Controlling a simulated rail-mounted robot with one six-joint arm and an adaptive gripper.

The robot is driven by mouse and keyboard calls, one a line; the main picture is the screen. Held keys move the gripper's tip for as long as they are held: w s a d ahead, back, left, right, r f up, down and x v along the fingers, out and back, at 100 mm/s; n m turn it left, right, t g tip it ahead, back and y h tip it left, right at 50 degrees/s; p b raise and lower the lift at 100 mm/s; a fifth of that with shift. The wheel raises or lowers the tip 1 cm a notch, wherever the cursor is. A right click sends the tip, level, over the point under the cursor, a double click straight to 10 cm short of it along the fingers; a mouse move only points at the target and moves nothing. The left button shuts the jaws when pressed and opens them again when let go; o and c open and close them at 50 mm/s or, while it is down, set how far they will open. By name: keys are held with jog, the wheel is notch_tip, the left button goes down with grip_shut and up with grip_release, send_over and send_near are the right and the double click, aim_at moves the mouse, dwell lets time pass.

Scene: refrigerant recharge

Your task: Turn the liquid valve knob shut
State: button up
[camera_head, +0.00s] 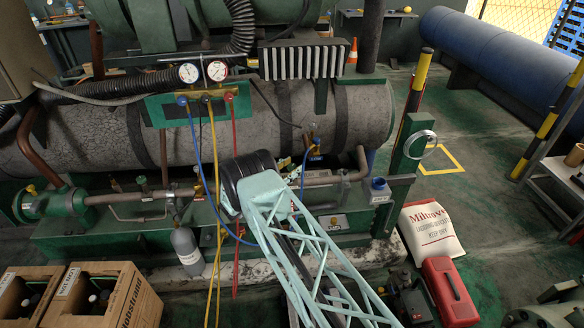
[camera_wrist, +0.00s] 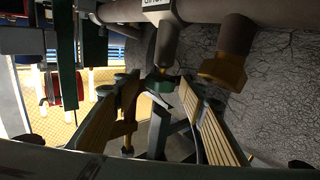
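In the wrist view, the two yellow-padded fingers of my gripper (camera_wrist: 159,92) are spread apart with a clear gap between them. A small dark green knob (camera_wrist: 160,82) at the end of a grey valve stem (camera_wrist: 166,45) shows between the far ends of the fingers. I see space on both sides of it and no clear contact; its depth relative to the tips is hard to tell. The stem comes off a grey pipe (camera_wrist: 125,10) with a partly cut-off white label. In the head view, my arm reaches to the pipework; the fingers and knob cannot be made out clearly.
A brass fitting (camera_wrist: 226,69) is right of the fingers, close to the cracked grey tank (camera_wrist: 285,85). In the head view, blue, yellow and red hoses hang from the gauge manifold (camera_head: 205,101) beside my arm. A grey cylinder (camera_head: 187,250) stands below left.

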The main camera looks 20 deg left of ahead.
jog(key=shift+s, duration=0.1)
jog(key=v, duration=1.1)
jog(key=shift+s+a, duration=0.15)
jog(key=shift+s, duration=0.2)
jog(key=shift+w, duration=0.1)
